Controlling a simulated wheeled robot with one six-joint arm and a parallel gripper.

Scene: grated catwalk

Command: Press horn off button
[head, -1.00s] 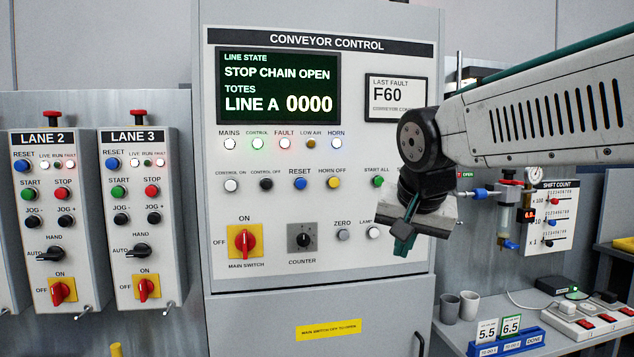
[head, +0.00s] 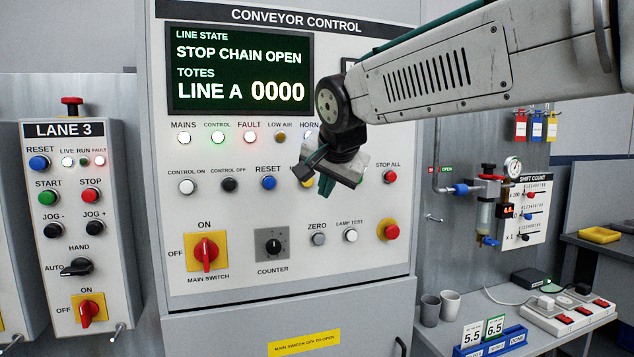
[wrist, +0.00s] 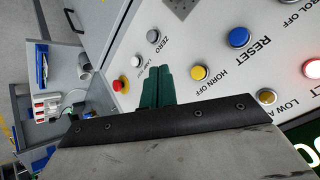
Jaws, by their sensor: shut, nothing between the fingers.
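The horn lamp is partly covered by my arm.
The blue reset button (head: 269,183) is left of horn off. The stop all button (head: 390,177), lamp test button (head: 350,235) and a red button (head: 391,232) are right or below. The lane 3 box (head: 85,210) stands left; a cluttered shelf (head: 455,310) is right.

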